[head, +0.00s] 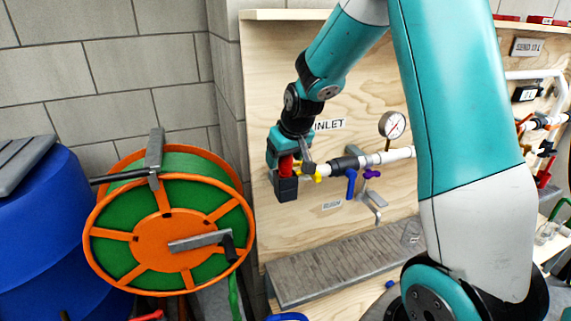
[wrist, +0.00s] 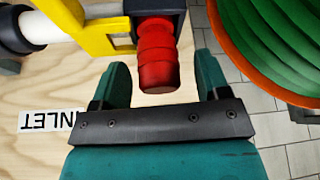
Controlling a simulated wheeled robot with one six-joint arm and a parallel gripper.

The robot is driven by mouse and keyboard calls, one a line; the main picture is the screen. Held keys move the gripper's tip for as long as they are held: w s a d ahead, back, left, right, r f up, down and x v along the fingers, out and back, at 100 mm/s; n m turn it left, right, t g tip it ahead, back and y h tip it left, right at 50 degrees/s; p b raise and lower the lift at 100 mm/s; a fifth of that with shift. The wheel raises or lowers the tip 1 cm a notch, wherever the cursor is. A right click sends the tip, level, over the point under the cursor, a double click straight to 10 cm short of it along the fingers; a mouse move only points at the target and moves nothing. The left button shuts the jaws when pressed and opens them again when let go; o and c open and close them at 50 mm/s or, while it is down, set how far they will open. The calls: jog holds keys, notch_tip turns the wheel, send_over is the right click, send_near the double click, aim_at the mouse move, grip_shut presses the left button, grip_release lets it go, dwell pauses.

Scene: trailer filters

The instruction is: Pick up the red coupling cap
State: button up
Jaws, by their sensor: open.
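The red coupling cap (wrist: 157,58) shows large in the wrist view, a ribbed red cylinder fixed at a dark square fitting (wrist: 183,18) beside a yellow part (wrist: 95,25). In the head view the cap (head: 286,166) is partly hidden by my gripper at the INLET end of the white pipe. My gripper (wrist: 160,84) is open, with one finger on each side of the cap's free end. Gaps show between the fingers and the cap, so nothing is held. In the head view my gripper (head: 284,160) is at the pipe's left end.
An orange and green hose reel (head: 165,240) stands close on the left, beside a blue barrel (head: 45,230). A plywood panel (head: 262,80) is behind the pipe. A blue-handled valve (head: 351,182) and a gauge (head: 392,124) are to the right. A grey ridged tray (head: 340,268) lies below.

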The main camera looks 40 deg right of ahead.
jog(key=shift+w+f, duration=0.2)
jog(key=shift+f, duration=0.35)
jog(key=c, duration=1)
